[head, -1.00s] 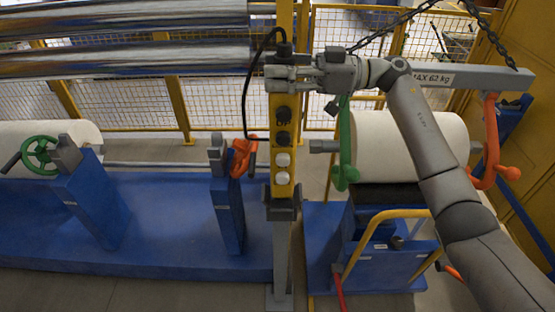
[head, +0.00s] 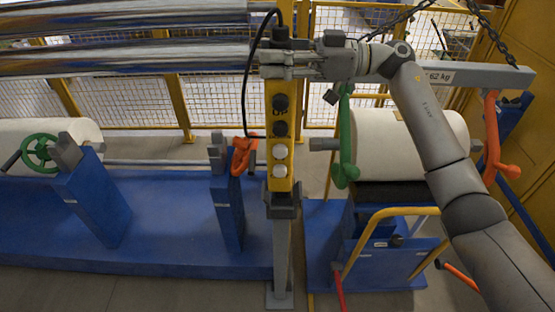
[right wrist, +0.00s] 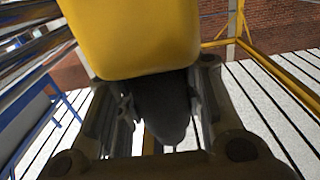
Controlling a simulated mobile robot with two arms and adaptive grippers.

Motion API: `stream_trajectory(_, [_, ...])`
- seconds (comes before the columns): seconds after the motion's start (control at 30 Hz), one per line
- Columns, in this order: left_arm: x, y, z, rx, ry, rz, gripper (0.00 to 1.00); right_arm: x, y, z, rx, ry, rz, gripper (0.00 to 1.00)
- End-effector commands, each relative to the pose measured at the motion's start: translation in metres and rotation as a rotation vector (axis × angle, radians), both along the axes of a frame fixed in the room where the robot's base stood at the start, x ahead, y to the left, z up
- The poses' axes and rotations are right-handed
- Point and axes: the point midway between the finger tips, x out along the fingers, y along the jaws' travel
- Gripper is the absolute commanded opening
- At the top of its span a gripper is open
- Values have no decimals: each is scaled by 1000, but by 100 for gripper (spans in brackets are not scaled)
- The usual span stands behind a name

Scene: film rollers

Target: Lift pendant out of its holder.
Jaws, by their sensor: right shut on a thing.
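The yellow pendant (head: 280,160), with dark and white round buttons, hangs upright in the middle of the head view. My right gripper (head: 277,65) is shut on its upper end, near the black cable. In the right wrist view the pendant's yellow body (right wrist: 135,38) fills the top, and a dark part of it sits between the fingers (right wrist: 158,112). The holder (head: 283,205) is a dark cup on a grey post directly under the pendant. I cannot tell whether the pendant's lower end is clear of the cup. My left gripper is not in view.
A blue base (head: 165,235) with blue stands lies to the left. A white roll (head: 400,145) on a blue cart with a yellow handle (head: 352,250) stands at right. A grey lifting beam (head: 485,76) hangs on chains. Shiny rollers (head: 120,60) run behind.

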Motion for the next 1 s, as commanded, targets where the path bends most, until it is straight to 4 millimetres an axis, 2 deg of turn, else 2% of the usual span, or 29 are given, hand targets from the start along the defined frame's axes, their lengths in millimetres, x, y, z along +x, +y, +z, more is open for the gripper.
stream_trajectory(1.0, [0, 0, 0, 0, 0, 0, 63, -67, 39, 2, 3, -2, 2, 0])
